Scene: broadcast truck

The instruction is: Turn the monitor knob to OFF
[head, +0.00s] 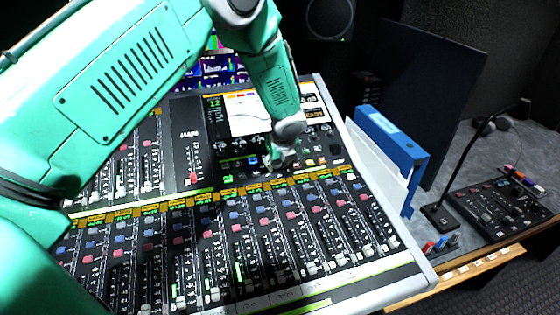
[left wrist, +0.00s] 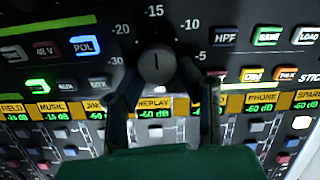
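In the left wrist view a round grey knob (left wrist: 156,64) with a dark base sits on the mixing console, under a scale from -30 to -5. I see no OFF label. My left gripper (left wrist: 158,80) has one dark finger at each side of the knob; whether they press on it or stand just apart, I cannot tell. In the head view my left gripper (head: 281,160) is low over the console (head: 425,268), below its small screen (head: 246,112), and hides the knob. My right gripper is not in view.
Rows of faders and coloured buttons cover the console around the gripper. Lit buttons (left wrist: 85,46) flank the knob. A blue binder (head: 392,140) stands at the console's right side. A desk microphone (head: 440,214) and a small control panel (head: 496,205) are farther right.

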